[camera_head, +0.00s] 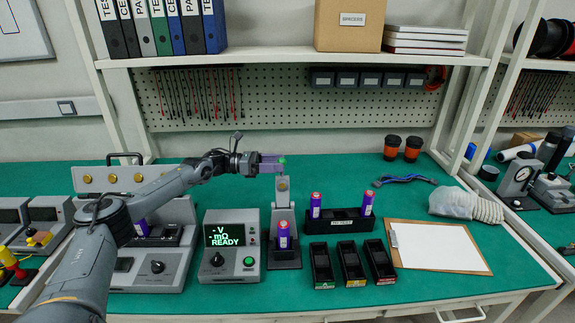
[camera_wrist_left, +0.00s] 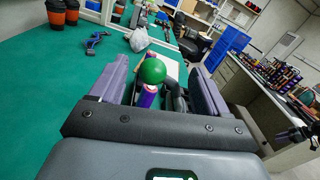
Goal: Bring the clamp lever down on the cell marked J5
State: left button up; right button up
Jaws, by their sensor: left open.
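A grey clamp stand (camera_head: 283,195) stands on the green bench, with a purple cell (camera_head: 284,235) upright at its base. The marking on the cell is too small to read. The clamp lever points up and ends in a green knob (camera_head: 282,160). My left gripper (camera_head: 273,163) is at the height of the knob, at the top of the stand. In the left wrist view, the green knob (camera_wrist_left: 152,71) shows between the two open purple fingers, with clear space on both sides. Much of the lever is hidden in that view.
A meter (camera_head: 231,245) reading "READY" stands left of the clamp. A black rack (camera_head: 338,222) with two purple cells and several black bins (camera_head: 352,262) stand to its right. A clipboard (camera_head: 437,247) lies further right. A shelf (camera_head: 280,59) spans the back.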

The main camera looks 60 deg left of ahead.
pick_arm(q)
jog(key=shift+x, duration=2)
jog(key=shift+c, duration=0.3)
